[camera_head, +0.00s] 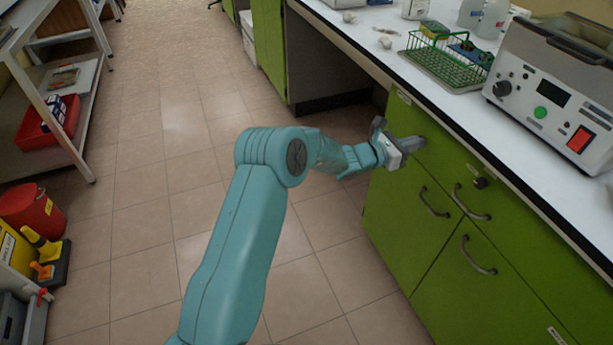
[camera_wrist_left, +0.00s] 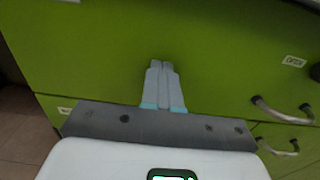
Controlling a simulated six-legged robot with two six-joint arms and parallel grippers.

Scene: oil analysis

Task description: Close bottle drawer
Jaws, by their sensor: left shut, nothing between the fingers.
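The green drawer front (camera_head: 432,158) at the top left of the cabinet is partly hidden behind my left gripper (camera_head: 418,143). No gap shows around this front, and it looks about level with the fronts beside it. In the left wrist view, the green front (camera_wrist_left: 100,55) fills most of the picture. My left gripper there (camera_wrist_left: 160,66) has its two fingers together, with nothing between them, pointing at the front. I cannot tell whether the tips touch it. No bottle inside a drawer is visible. My right gripper is out of view.
Curved metal handles (camera_head: 470,203) stick out from the neighbouring fronts. The white worktop (camera_head: 480,112) above carries a green wire rack (camera_head: 447,62) and a grey device with a screen (camera_head: 553,90). Shelves (camera_head: 60,100) and a red bin (camera_head: 32,212) stand left. The tiled floor between is clear.

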